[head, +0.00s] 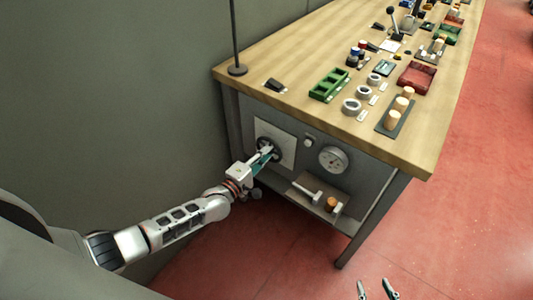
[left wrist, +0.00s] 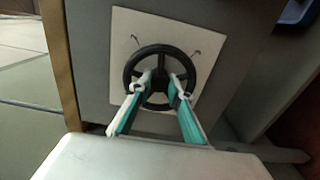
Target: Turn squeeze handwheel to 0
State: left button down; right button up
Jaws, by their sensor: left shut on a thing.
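The black spoked handwheel (left wrist: 160,48) is mounted on a white square plate (left wrist: 122,45) with small dark curved marks above the wheel. In the head view the handwheel (head: 266,141) sits on the bench's grey front panel, partly covered by my gripper. My left gripper (left wrist: 161,88) is shut on the handwheel, its teal-backed fingers on either side of the hub. It also shows in the head view (head: 266,154). I cannot read a number or pointer at the wheel. My right gripper (head: 376,289) shows only its two fingertips, spread apart and empty, at the bottom edge.
A round dial gauge (head: 333,159) and a small light knob (head: 308,142) are right of the wheel. A low shelf (head: 302,189) below holds a white handled part and an orange-brown cylinder. The wooden benchtop (head: 290,72) above carries trays, rings and corks. Red floor is open at right.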

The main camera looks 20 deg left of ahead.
jog(key=shift+s, duration=0.1)
pick_arm(q)
jog(key=c, duration=2.2)
grip_release()
jog(key=shift+o, duration=0.3)
pick_arm(e)
jog(key=shift+s+f, duration=0.2)
jog(key=shift+s, duration=0.1)
pick_arm(q)
jog(key=v, duration=1.2)
